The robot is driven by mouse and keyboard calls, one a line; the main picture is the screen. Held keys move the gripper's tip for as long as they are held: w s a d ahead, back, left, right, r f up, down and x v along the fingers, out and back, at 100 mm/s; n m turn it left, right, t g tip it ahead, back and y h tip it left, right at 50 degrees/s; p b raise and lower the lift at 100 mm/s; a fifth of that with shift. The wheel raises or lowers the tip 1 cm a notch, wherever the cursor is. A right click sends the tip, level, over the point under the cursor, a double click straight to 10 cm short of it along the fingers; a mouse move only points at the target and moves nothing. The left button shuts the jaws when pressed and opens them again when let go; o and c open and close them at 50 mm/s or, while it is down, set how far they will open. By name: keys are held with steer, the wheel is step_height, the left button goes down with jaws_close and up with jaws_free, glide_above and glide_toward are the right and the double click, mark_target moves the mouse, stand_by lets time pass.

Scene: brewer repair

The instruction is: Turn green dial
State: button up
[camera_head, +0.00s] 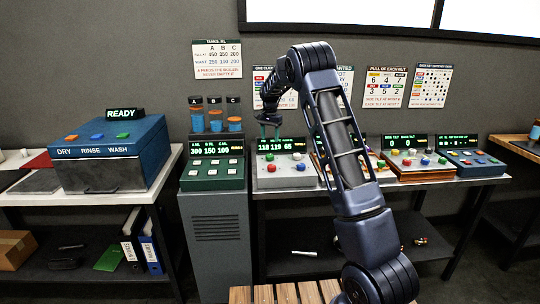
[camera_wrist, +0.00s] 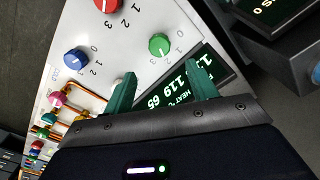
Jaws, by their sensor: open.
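The green dial (camera_wrist: 159,44) is a round knob on a pale panel in the wrist view, with the numbers 0 to 3 printed around it. My gripper (camera_wrist: 161,76) is open and empty, its two green fingers apart. In that picture the dial lies just beyond the fingertips, between their lines; I cannot tell the height gap. In the head view my gripper (camera_head: 269,126) hangs pointing down over the panel with the 118 119 65 display (camera_head: 281,145).
A red dial (camera_wrist: 104,5) and a blue dial (camera_wrist: 75,57) sit near the green one. Coloured knobs on orange pipes (camera_wrist: 58,98) stand at the left of the wrist view. A green-topped button console (camera_head: 212,172) stands left of the panel in the head view.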

mark_target(270, 155)
step_height(270, 155, down, 10)
steer(key=shift+f, duration=0.1)
stand_by(0.4)
steer(key=c, duration=1)
